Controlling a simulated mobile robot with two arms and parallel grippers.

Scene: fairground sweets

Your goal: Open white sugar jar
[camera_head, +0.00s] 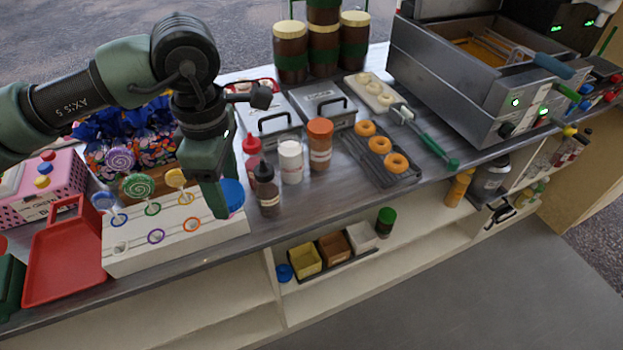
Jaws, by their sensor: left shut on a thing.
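The white sugar jar (291,161) stands upright on the counter, between a dark brown bottle and an orange-lidded brown jar (320,145). Its top looks pale; I cannot tell whether a lid is on it. My left gripper (222,212) points down over the right end of the white lollipop stand (125,258), to the left of the jar and apart from it. It is shut on a round blue thing (233,195), partly hidden by the fingers; I cannot tell whether it is a lid or a sweet. My right gripper is not in view.
A red-capped bottle (252,156) and the dark bottle (267,190) stand between my left gripper and the jar. A doughnut rack (372,172) lies to the right, steel-lidded trays (325,103) behind. Bare counter lies in front of the bottles.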

